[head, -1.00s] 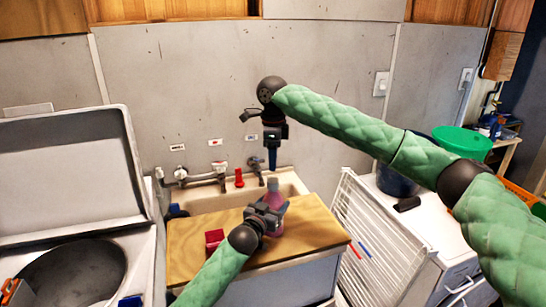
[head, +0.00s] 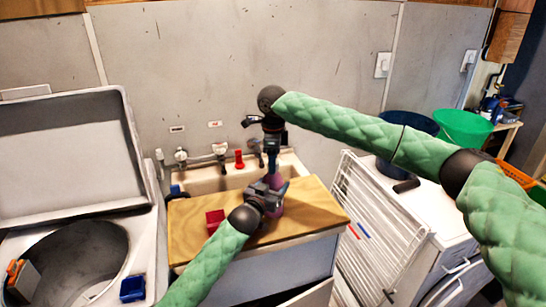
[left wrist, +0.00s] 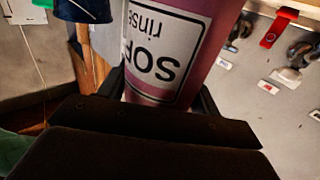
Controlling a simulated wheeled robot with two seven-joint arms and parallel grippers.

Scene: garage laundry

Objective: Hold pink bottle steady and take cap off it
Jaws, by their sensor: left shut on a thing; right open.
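The pink bottle (head: 277,209) stands upright on the wooden counter (head: 310,210) in front of the sink. My left gripper (head: 272,194) is shut around its body from the front left. The left wrist view shows the bottle (left wrist: 205,50) with its white label upside down, between the fingers. My right gripper (head: 272,163) points straight down, open, directly above the bottle with its fingertips at the bottle's top. The cap is hidden behind the right fingers, and I cannot tell whether they touch it.
A red block (head: 215,218) sits on the counter left of the bottle. Behind are the sink (head: 205,182), taps (head: 220,150) and a red item (head: 239,158). A white drying rack (head: 365,235) stands to the right, and an open washer (head: 75,255) to the left.

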